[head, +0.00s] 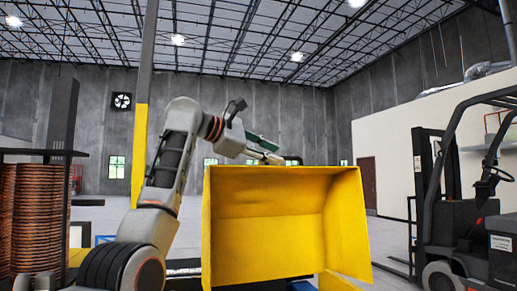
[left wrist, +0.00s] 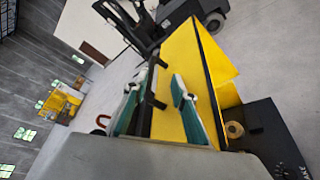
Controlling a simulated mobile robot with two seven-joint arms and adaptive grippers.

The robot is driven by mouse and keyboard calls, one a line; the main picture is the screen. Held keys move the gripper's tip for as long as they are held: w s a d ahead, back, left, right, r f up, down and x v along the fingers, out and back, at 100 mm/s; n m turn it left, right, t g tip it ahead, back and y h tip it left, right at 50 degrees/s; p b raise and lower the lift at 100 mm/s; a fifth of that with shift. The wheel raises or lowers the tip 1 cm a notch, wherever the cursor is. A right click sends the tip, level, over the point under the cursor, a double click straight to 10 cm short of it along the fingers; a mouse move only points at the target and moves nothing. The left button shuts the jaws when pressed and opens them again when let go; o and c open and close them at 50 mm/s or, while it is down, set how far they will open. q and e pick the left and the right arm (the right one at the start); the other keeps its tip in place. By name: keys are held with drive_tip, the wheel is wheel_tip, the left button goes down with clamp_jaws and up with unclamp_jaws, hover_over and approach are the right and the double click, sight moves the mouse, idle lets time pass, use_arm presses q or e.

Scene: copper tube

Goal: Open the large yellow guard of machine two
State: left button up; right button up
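The large yellow guard (head: 270,228) is a hollow box shape in the middle of the head view, with its open inner side facing me. It also fills the middle of the left wrist view (left wrist: 212,65) as a yellow panel with dark edging. My left gripper (head: 273,154) is at the guard's top edge. In the left wrist view its two teal fingers (left wrist: 162,88) stand apart, with yellow panel showing between them. I cannot tell whether they touch it. My right gripper is not in view. Most of the machine under the guard is hidden.
A forklift (head: 465,205) stands on the right. Copper coils (head: 38,215) are stacked on the left, near a yellow and grey post (head: 140,150). A dark base plate (left wrist: 265,135) with white lettering lies beside the guard. Open floor lies behind.

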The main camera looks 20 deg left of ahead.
use_arm(q)
drive_tip(key=shift+v, duration=2.15)
drive_tip(key=shift+f, duration=0.1)
